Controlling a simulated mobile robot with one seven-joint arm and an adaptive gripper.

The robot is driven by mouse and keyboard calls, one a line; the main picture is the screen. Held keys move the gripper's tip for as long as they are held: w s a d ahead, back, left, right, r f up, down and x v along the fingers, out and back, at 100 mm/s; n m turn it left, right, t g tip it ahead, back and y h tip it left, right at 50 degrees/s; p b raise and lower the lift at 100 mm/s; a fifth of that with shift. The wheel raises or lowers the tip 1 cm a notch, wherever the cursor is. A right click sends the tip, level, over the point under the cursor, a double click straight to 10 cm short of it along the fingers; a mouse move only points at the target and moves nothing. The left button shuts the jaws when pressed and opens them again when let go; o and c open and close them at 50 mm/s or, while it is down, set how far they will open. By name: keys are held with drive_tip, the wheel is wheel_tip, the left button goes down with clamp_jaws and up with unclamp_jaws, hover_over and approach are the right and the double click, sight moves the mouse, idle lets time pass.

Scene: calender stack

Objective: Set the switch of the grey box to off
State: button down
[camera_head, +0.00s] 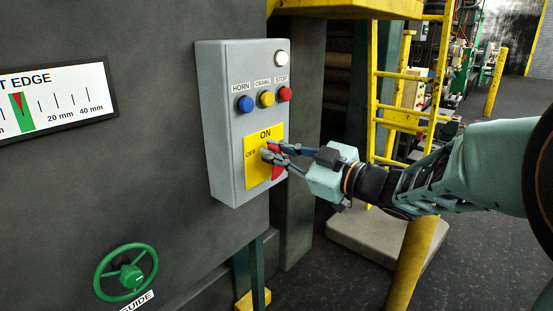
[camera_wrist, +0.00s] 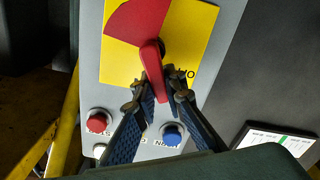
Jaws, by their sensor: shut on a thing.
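The grey box (camera_head: 225,150) is fixed to a dark machine wall. It also shows in the wrist view (camera_wrist: 222,40). Its yellow switch plate (camera_head: 252,175) is marked ON at the top and OFF at the left, with a red sector at the lower right. In the wrist view the red switch handle (camera_wrist: 151,65) points down the picture, towards the side of the plate with the ON lettering. My gripper (camera_head: 268,151) is at the plate, its fingers shut on the outer end of the handle. In the head view the fingers largely hide the handle.
Blue (camera_head: 245,104), yellow (camera_head: 266,99) and red (camera_head: 285,94) buttons and a white lamp (camera_head: 282,58) sit above the plate. A green handwheel (camera_head: 127,273) is at the lower left. A yellow ladder (camera_head: 372,90) stands behind my arm.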

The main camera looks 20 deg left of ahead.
drive_tip(key=n+b, duration=0.2)
drive_tip(key=f+n+b, duration=0.1)
drive_tip(key=n+b, duration=0.1)
drive_tip(key=b, duration=0.1)
drive_tip(key=s+f+n+b, duration=0.1)
drive_tip(key=n+b, duration=0.1)
drive_tip(key=shift+s+a+n+b, duration=0.1)
drive_tip(key=shift+a+n+b, duration=0.1)
drive_tip(key=shift+n+b, duration=0.15)
drive_tip(key=n+b, duration=0.2)
drive_tip(key=f+n+b, duration=0.1)
drive_tip(key=b, duration=0.1)
drive_tip(key=shift+s+a+n+b, duration=0.1)
drive_tip(key=shift+s+n+b, duration=0.1)
drive_tip(key=shift+n+b, duration=0.95)
drive_tip(key=c, duration=2)
unclamp_jaws()
drive_tip(key=shift+o, duration=0.2)
wheel_tip(320, 180, up, 10)
drive_tip(key=shift+r, duration=0.1)
